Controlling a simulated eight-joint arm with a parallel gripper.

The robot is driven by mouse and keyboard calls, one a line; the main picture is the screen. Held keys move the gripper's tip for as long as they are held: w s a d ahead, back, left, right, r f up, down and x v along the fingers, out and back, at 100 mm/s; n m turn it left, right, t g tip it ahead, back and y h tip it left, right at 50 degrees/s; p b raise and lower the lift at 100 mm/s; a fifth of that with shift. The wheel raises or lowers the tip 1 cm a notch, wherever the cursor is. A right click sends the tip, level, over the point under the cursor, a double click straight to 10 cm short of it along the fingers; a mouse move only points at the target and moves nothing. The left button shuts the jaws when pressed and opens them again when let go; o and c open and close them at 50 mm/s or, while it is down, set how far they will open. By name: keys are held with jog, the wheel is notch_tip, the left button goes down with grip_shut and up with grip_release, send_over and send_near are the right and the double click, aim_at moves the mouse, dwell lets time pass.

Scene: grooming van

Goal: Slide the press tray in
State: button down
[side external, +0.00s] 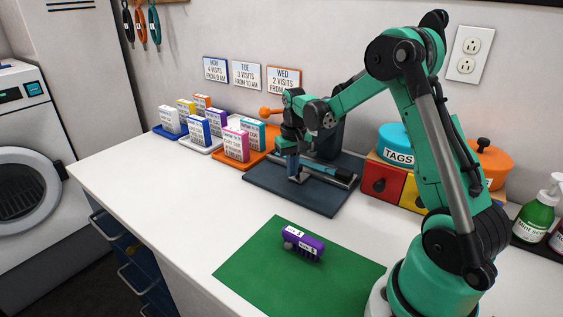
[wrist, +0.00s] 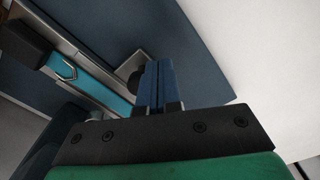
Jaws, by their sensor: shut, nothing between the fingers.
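The press stands on a dark blue-grey base plate (side external: 275,192) in the side view, with its dark upright body (side external: 329,138) behind. A low slide with a teal strip and silver edges, which looks like the press tray (side external: 328,172), lies on the base; the teal strip also shows in the wrist view (wrist: 105,92). My gripper (side external: 293,174) points down at the slide's near left end. In the wrist view its blue fingers (wrist: 155,68) are shut together and empty, beside a dark round knob (wrist: 136,82) on a pale plate. Contact with the knob cannot be told.
An orange-knobbed lever (side external: 267,112) sticks out left of the press. Several small boxes stand on coloured trays (side external: 203,145) to the left. Drawers (side external: 382,182) stand to the right. A purple item (side external: 303,244) lies on a green mat (side external: 260,262). The left front counter is clear.

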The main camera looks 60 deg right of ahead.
jog(key=shift+d, duration=0.3)
jog(key=shift+a+r, duration=0.1)
jog(key=shift+a, duration=1)
notch_tip(320, 180, up, 7)
jog(key=s+a+r+n+t, duration=0.1)
jog(key=s+a+n+t, duration=0.2)
jog(key=a, duration=0.5)
jog(key=s+a+r+n+t, duration=0.1)
jog(key=s+a+n+t, duration=0.2)
jog(key=a, duration=0.5)
jog(key=shift+s+a+r+t, duration=0.35)
jog(key=shift+s+t, duration=0.25)
jog(key=shift+s, duration=0.3)
